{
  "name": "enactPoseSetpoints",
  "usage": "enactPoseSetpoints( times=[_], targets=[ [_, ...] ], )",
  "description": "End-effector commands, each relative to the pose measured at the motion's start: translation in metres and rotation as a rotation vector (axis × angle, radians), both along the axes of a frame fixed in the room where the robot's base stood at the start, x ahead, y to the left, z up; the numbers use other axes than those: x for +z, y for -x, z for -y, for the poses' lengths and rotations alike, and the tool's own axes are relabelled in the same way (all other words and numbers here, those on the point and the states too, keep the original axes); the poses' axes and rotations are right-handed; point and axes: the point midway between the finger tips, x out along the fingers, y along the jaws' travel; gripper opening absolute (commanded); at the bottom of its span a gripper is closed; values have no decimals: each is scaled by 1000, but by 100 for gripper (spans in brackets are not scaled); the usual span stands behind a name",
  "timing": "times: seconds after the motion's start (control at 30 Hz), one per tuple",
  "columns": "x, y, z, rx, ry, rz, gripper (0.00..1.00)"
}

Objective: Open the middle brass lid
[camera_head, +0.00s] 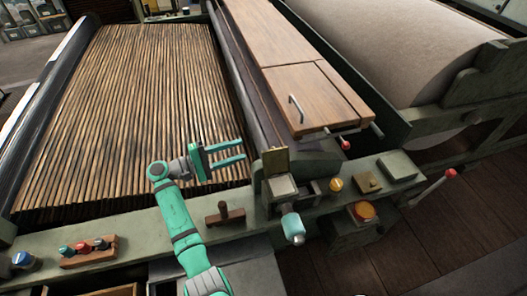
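A brass lid (276,162) stands upright at the back edge of a small box (283,187) with a pale top, on the green front rail. A second small brass-coloured plate (368,182) lies flat on the rail further right; I cannot tell if it is a lid. I cannot tell which one is the middle lid. My gripper (244,150) is open and empty, its two teal fingers pointing right. It appears above the slatted bed, left of the upright lid and apart from it.
The slatted bed (130,115) lies behind; a wooden lid with a handle (307,96) is at upper right.

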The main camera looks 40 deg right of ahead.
Motion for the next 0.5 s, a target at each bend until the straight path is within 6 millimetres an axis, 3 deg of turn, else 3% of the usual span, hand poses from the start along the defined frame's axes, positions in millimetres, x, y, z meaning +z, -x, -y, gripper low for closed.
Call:
enactPoseSetpoints(
  times=[0.13,0.33,0.5],
  targets=[
    [-2,29,6,-119,-9,-29,38],
    [-3,43,21,-140,-12,-34,38],
    [-2,57,47,-139,-12,-32,38]
  ],
)
